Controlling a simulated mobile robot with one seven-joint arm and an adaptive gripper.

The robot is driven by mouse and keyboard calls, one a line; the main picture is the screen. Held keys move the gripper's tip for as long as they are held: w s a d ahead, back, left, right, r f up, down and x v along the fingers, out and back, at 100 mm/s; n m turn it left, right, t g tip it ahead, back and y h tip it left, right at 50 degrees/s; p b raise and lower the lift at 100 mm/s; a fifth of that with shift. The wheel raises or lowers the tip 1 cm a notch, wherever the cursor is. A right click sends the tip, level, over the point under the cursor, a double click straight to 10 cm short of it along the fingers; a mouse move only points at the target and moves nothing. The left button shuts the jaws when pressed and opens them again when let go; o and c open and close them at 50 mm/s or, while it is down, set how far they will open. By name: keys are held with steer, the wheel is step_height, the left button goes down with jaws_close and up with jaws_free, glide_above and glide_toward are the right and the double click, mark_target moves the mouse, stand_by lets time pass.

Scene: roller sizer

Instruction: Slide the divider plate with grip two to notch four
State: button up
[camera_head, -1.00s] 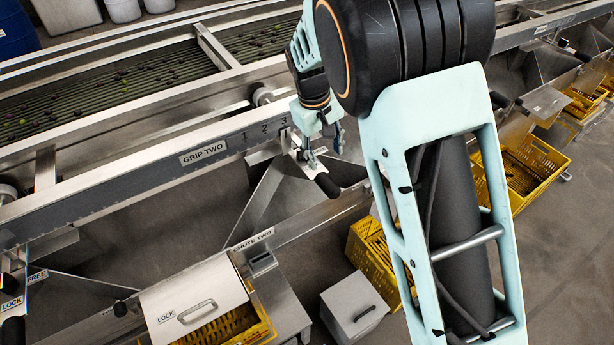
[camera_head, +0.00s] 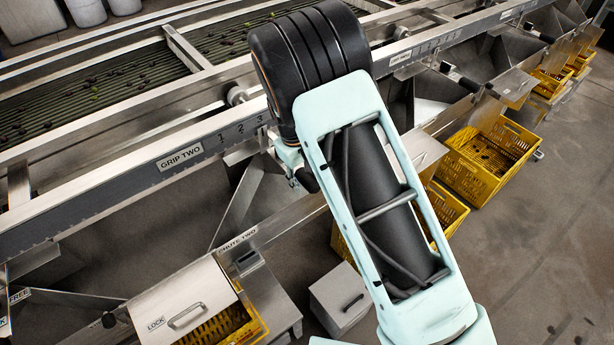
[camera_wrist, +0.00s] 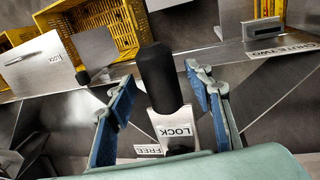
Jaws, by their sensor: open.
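In the wrist view a thick black handle (camera_wrist: 158,80) on a pale metal lever with LOCK and FREE labels stands between the two blue-padded fingers of my gripper (camera_wrist: 160,88). The fingers are open, one on each side, with gaps to the handle. In the head view the GRIP TWO label (camera_head: 180,157) sits on the long rail (camera_head: 110,186), left of notch numbers 1, 2 and 3. The black handle (camera_head: 308,181) shows just below the rail, right of the 3. My arm hides most of my gripper there, and notch four. The divider plate cannot be clearly made out.
A hinged lid (camera_head: 180,300) marked LOCK covers a yellow crate at the lower left, beside the CHUTE TWO rail (camera_head: 238,242). A grey box (camera_head: 340,300) stands on the floor. More yellow crates (camera_head: 490,160) stand at the right. Sloping metal struts and chutes lie under the rail.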

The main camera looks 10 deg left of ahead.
jaws_close()
stand_by(0.3)
steer(key=w+d+b, duration=0.2)
steer(key=w+d, duration=0.2)
steer(key=shift+w, duration=0.3)
jaws_free()
steer(key=shift+r, duration=0.1)
